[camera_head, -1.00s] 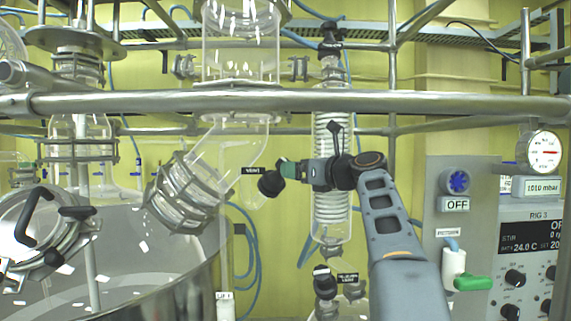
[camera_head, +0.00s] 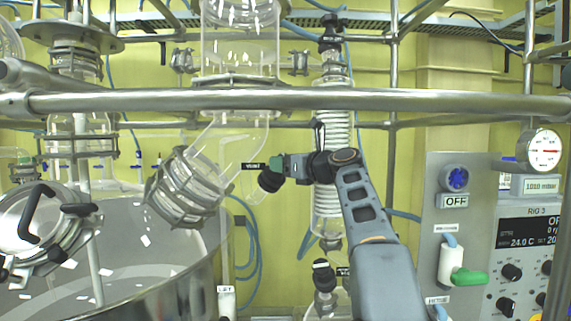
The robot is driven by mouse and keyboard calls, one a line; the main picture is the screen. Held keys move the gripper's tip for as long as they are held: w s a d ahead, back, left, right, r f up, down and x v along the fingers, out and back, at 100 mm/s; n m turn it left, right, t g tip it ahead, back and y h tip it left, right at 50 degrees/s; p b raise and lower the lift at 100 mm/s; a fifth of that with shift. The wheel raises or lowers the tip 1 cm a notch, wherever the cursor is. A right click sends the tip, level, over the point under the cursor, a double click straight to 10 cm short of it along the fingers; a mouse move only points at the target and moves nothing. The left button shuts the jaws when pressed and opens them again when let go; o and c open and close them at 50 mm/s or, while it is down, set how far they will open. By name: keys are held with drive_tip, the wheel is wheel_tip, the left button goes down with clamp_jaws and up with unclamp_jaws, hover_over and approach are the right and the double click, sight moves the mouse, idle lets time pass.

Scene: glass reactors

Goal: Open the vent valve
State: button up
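The vent valve shows as a black round knob (camera_head: 270,181) in the head view, just right of the slanted glass neck. A small black label (camera_head: 253,166), apparently reading VENT, sits at its upper left. My gripper (camera_head: 281,166) reaches in from the right and is at the knob's upper right, touching or very close to it. A green piece lies between the gripper and the knob; I cannot tell which of them it belongs to. The finger gap is hidden, so I cannot tell whether it is open or shut.
A steel rail (camera_head: 300,100) crosses above my arm. A glass coil condenser (camera_head: 335,132) stands behind my wrist. The large vessel (camera_head: 150,262) is at lower left. At right stand a panel with a blue knob (camera_head: 457,178), a green-handled valve (camera_head: 468,278) and a pressure gauge (camera_head: 545,150).

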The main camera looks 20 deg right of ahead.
drive_tip(key=c, duration=0.5)
drive_tip(key=shift+c, duration=0.2)
drive_tip(key=shift+r+n+p, duration=0.1)
drive_tip(key=shift+n+p, duration=0.2)
drive_tip(key=n+g+y+p, duration=0.1)
drive_tip(key=n, duration=0.1)
drive_tip(key=n+y+p, duration=0.1)
drive_tip(key=n+y, duration=0.1)
drive_tip(key=shift+d+r+g+p, duration=0.1)
drive_tip(key=shift+d+g+p, duration=0.05)
drive_tip(key=shift+g+p, duration=0.2)
drive_tip(key=shift+n+g+y, duration=1)
drive_tip(key=shift+n+g, duration=0.45)
drive_tip(key=shift+n, duration=0.85)
drive_tip(key=shift+n+g+y, duration=0.4)
drive_tip(key=shift+n+g, duration=0.3)
drive_tip(key=shift+n, duration=0.2)
drive_tip(key=o, duration=0.9)
